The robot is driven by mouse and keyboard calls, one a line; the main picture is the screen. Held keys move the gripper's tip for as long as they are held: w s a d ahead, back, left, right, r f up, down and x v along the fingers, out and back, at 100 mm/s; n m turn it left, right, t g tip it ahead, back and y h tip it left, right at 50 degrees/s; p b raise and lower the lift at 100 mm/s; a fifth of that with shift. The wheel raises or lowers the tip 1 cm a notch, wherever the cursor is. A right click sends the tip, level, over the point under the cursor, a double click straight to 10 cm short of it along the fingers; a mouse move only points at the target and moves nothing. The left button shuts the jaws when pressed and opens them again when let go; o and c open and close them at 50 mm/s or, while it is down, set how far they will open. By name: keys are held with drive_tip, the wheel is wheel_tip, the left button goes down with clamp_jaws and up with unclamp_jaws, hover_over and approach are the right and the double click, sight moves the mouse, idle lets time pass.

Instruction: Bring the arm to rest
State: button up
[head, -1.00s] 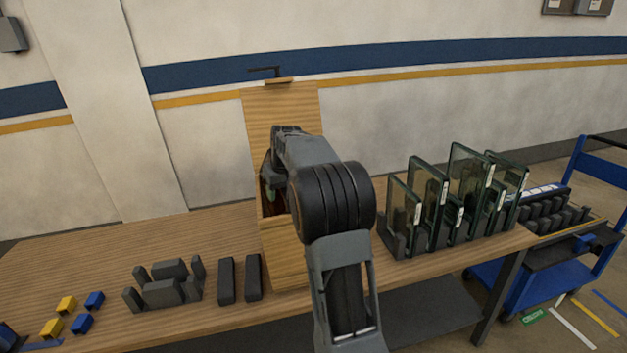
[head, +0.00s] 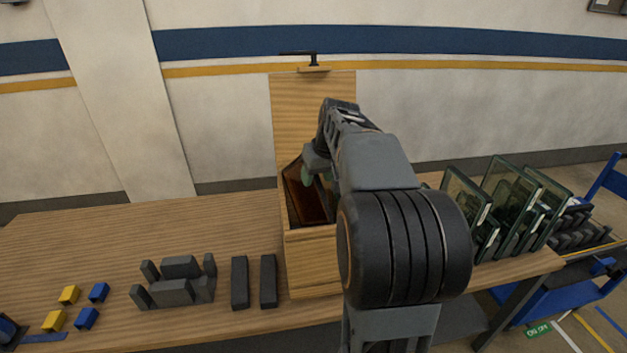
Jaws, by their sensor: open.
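My arm reaches from the bottom of the head view up and away to a wooden box with a raised back panel. My gripper (head: 316,170) is small and partly hidden by my own arm links. It is at the mouth of the wooden box (head: 312,245), and a pale green part shows at its end. The gripper is open. I see nothing clearly held in it. A dark reddish-brown panel (head: 304,200) shows inside the box, just below the gripper. Whether the gripper touches the box or the panel cannot be told.
On the wooden table (head: 215,225), dark grey blocks (head: 172,291) and two upright dark bars (head: 239,282) stand left of the box. Yellow and blue cubes (head: 86,318) lie farther left. A rack of glass panes (head: 510,195) and a blue cart (head: 555,300) are at right. The table's back left is clear.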

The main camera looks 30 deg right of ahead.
sight(322, 196)
drive_tip(key=shift+s+a+r, duration=0.1)
drive_tip(key=shift+s+r, duration=0.65)
drive_tip(key=shift+s, duration=0.1)
drive_tip(key=shift+w, duration=0.2)
drive_tip(key=shift+s+r+m, duration=0.15)
drive_tip(key=shift+m, duration=0.15)
drive_tip(key=shift+m+h, duration=0.3)
drive_tip(key=shift+m, duration=0.5)
drive_tip(key=s+f, duration=0.1)
drive_tip(key=s+a+f, duration=0.1)
drive_tip(key=f, duration=0.2)
drive_tip(key=shift+s+a+f, duration=0.3)
drive_tip(key=shift+s+f, duration=0.1)
drive_tip(key=s+a+f+n, duration=0.3)
drive_tip(key=s+a, duration=0.9)
drive_tip(key=a, duration=0.4)
drive_tip(key=shift+a+f+n+t, duration=0.3)
drive_tip(key=shift+f+n+t, duration=0.1)
drive_tip(key=shift+f, duration=0.3)
drive_tip(key=shift+c, duration=0.2)
